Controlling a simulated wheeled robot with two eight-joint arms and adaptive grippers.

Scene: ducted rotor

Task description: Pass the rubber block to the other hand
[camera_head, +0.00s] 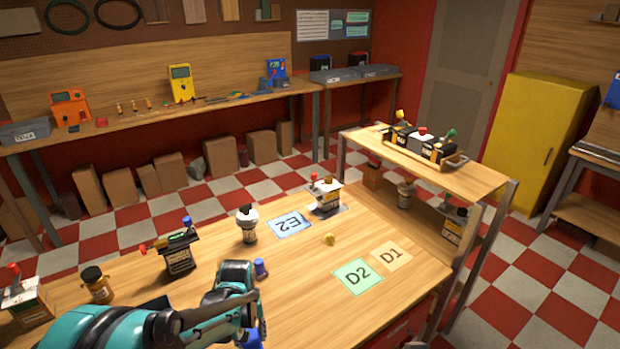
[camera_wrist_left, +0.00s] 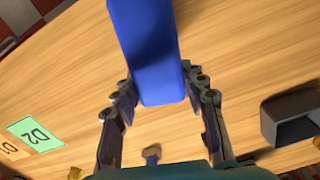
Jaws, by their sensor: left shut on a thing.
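The rubber block is a long blue bar (camera_wrist_left: 150,45) in the left wrist view. It runs from the top edge down between the fingers of my left gripper (camera_wrist_left: 163,90), which is shut on it. In the head view this gripper (camera_head: 256,318) is at the bottom, over the near side of the table, and a bit of the blue block (camera_head: 250,340) shows below it. The rest of the block is hidden by the gripper or cut off by the picture edge. My right gripper is in neither view.
On the wooden table (camera_head: 310,290) are a small blue piece (camera_head: 260,267), a yellow piece (camera_head: 329,239), a white-topped bottle (camera_head: 248,224), a dark container (camera_head: 180,255) and cards D2 (camera_head: 358,276), D1 (camera_head: 391,256) and E2 (camera_head: 290,225). A raised shelf (camera_head: 480,178) stands at the right.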

